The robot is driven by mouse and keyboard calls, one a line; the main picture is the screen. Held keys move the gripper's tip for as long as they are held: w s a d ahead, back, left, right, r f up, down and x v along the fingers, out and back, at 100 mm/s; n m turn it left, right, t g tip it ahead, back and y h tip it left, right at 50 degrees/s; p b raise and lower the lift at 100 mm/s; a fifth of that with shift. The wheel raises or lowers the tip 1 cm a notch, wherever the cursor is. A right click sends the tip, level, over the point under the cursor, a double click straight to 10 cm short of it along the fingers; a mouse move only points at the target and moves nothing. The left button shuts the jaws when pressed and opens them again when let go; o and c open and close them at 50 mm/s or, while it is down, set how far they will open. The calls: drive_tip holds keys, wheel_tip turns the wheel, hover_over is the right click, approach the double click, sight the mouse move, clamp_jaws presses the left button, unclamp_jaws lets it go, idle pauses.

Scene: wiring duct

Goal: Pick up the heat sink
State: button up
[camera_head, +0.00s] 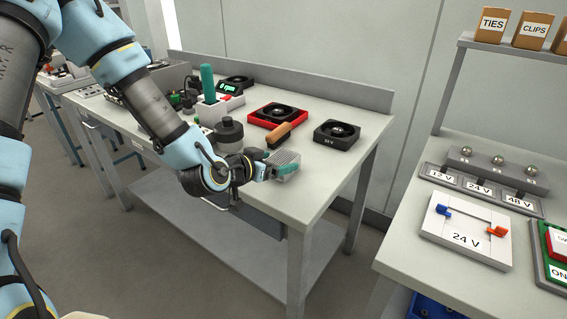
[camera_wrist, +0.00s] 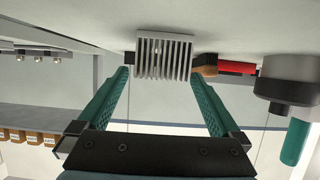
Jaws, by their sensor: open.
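The heat sink (camera_head: 285,156) is a grey finned block at the front edge of the workbench, partly hidden by my gripper in the head view. In the wrist view the heat sink (camera_wrist: 163,52) shows its fins straight ahead, in line with the gap between the fingertips. My gripper (camera_wrist: 160,76) is open and empty, with one teal finger on each side of the gap. In the head view my gripper (camera_head: 280,171) is right at the heat sink. I cannot tell whether the fingertips overlap its sides.
A brown-handled tool (camera_head: 278,134) lies just behind the heat sink. A red-framed fan (camera_head: 294,116), a black fan (camera_head: 336,140) and a dark round knob-like part (camera_head: 229,130) stand nearby. A right-hand bench (camera_head: 400,250) holds a 24 V panel (camera_head: 465,242). Bare bench top lies right of the heat sink.

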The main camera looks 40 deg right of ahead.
sight(280, 159)
drive_tip(key=shift+p+x, duration=0.6)
drive_tip(key=shift+x, duration=1.3)
drive_tip(key=shift+w, duration=0.1)
drive_tip(key=shift+c, duration=0.2)
drive_tip(key=shift+r, duration=0.1)
drive_tip(key=c, duration=1.5)
